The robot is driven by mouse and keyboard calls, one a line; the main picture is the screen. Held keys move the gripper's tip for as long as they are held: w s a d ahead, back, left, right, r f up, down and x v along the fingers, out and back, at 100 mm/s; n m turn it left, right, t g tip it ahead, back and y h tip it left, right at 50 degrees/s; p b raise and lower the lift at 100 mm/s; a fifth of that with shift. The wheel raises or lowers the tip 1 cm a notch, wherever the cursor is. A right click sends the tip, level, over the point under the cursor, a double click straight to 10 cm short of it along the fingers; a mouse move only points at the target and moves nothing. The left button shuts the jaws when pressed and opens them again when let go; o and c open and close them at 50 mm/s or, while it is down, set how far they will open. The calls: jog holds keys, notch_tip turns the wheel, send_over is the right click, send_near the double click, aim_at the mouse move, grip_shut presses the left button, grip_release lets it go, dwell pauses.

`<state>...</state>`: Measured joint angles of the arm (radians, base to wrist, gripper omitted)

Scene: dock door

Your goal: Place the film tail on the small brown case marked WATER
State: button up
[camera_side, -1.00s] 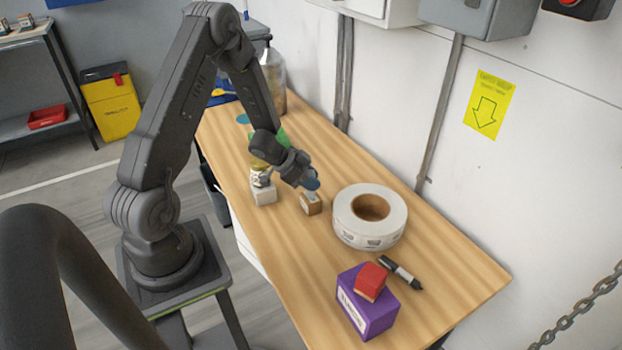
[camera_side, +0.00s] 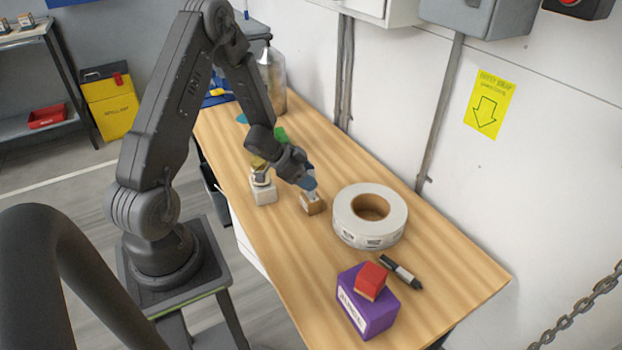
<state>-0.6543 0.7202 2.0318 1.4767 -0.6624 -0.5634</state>
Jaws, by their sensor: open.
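The small brown case (camera_side: 313,207) stands on the wooden table left of the big white roll, with a pale patch on its upper left side. Its marking is too small to read. My gripper (camera_side: 306,184) is open just above the case, pointing down to the right. A small blue-grey piece (camera_side: 309,183) shows at the fingertips, right over the case; it may be the film tail. I cannot tell whether it touches the case or the fingers.
A white box (camera_side: 264,194) with a small round item on top stands left of the case. The white roll (camera_side: 345,224) is close on the right. A purple box (camera_side: 366,312) with a red block (camera_side: 371,280) and a black marker (camera_side: 401,273) are nearer the front.

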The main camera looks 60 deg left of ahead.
jog(key=v, duration=1)
jog(key=w+d+r+n+y, duration=0.1)
jog(key=d+r+y, duration=0.15)
jog(key=r, duration=0.25)
jog(key=w+d+r+n+t+y, duration=0.1)
jog(key=r+y, duration=0.2)
jog(key=r, duration=0.2)
jog(key=w+d+r+n+y, duration=0.1)
jog(key=d+r+y, duration=0.15)
jog(key=r, duration=0.35)
jog(key=s+d+r+g+h, duration=0.1)
jog(key=s+d+r+h, duration=0.1)
jog(key=s+d, duration=0.5)
jog(key=s+d+r+n+g+h, duration=0.1)
jog(key=s+d+r+g+h, duration=0.1)
jog(key=s+d, duration=0.5)
jog(key=d, duration=0.3)
jog(key=shift+s+r+n+g, duration=0.2)
jog(key=shift+n+g, duration=0.1)
